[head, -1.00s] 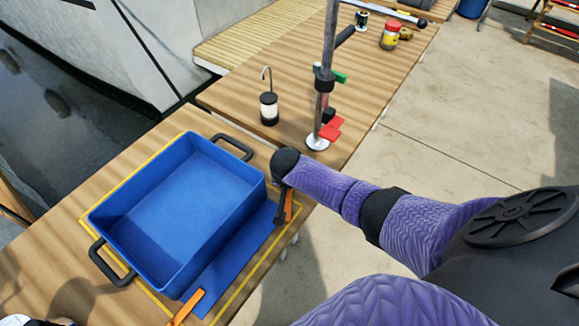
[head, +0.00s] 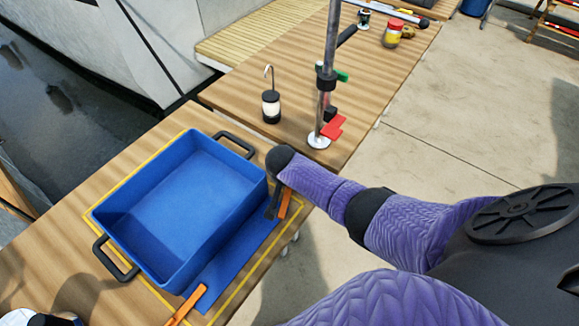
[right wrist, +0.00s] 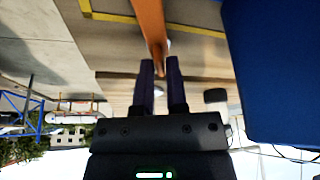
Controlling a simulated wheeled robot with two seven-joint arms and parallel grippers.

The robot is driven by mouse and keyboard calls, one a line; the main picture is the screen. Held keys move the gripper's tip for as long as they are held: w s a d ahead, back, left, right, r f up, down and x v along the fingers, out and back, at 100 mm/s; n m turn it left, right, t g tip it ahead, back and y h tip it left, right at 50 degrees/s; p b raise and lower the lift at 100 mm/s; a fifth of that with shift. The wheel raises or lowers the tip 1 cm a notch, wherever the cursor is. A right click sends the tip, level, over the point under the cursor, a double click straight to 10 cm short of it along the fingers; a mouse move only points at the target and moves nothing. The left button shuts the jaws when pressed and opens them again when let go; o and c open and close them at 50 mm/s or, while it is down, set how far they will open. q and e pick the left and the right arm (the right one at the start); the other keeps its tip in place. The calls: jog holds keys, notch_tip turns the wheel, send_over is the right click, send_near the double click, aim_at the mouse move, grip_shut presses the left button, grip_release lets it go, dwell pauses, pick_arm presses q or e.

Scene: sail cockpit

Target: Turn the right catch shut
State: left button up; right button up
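Two orange catches lie beside the blue crate (head: 128,230). The far one (head: 285,203) is beside my right gripper (head: 272,207); the near one (head: 187,305) lies by the crate's front corner. In the right wrist view, the far catch (right wrist: 149,22) runs down to the fingertips of my right gripper (right wrist: 160,66). Its dark fingers stand a small gap apart, with the catch's end in line with the gap. Whether they touch the catch cannot be told. My left gripper is not in view.
A blue strip (head: 235,262) lies along the crate's right side, inside a yellow outline on the wooden table. A metal post (head: 330,50) with red and green levers and a lantern (head: 271,106) stand farther back. Concrete floor lies to the right.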

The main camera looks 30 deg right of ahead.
jog(key=o, duration=0.3)
